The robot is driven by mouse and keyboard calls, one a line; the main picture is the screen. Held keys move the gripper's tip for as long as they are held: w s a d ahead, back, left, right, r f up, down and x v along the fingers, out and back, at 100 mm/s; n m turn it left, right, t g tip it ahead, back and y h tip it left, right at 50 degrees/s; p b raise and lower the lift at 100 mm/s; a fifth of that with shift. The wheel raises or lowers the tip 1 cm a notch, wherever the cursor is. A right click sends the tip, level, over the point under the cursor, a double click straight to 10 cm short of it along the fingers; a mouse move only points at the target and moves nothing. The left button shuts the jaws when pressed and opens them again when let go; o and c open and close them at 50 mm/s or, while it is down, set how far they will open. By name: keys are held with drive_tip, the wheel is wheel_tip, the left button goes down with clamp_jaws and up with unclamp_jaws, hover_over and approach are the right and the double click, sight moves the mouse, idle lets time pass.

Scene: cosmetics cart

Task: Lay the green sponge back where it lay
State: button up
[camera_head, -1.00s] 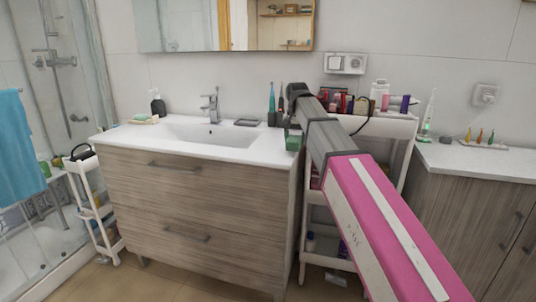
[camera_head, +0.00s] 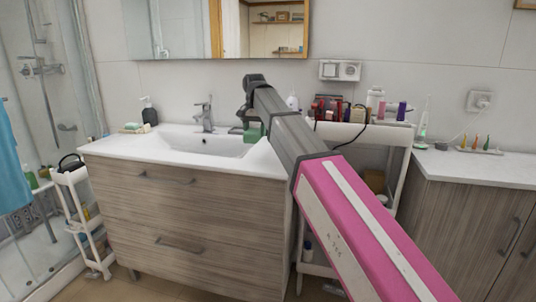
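The green sponge (camera_head: 253,134) hangs below my gripper (camera_head: 246,120) over the back right part of the white sink counter (camera_head: 262,158). It moves along with the gripper, so my gripper is shut on it; the fingertips are small and partly hidden by my arm. I cannot tell how far the sponge is above the counter. A small dish (camera_head: 133,131) with a pale greenish item lies at the counter's left end.
The basin (camera_head: 205,146) and tap (camera_head: 204,115) are left of my gripper. A dark soap bottle (camera_head: 149,113) stands at the back left. A cart (camera_head: 372,128) crowded with cosmetics stands right of the counter, behind my arm. The counter's front left is clear.

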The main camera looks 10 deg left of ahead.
hover_over(268, 160)
drive_tip(key=f, duration=0.4)
drive_tip(key=shift+s+d, duration=0.1)
drive_tip(key=shift+s, duration=0.1)
drive_tip(key=shift+f, duration=1.85)
drive_tip(key=shift+f, duration=0.1)
drive_tip(key=o, duration=0.8)
wheel_tip(268, 160, up, 12)
drive_tip(key=shift+r, duration=0.1)
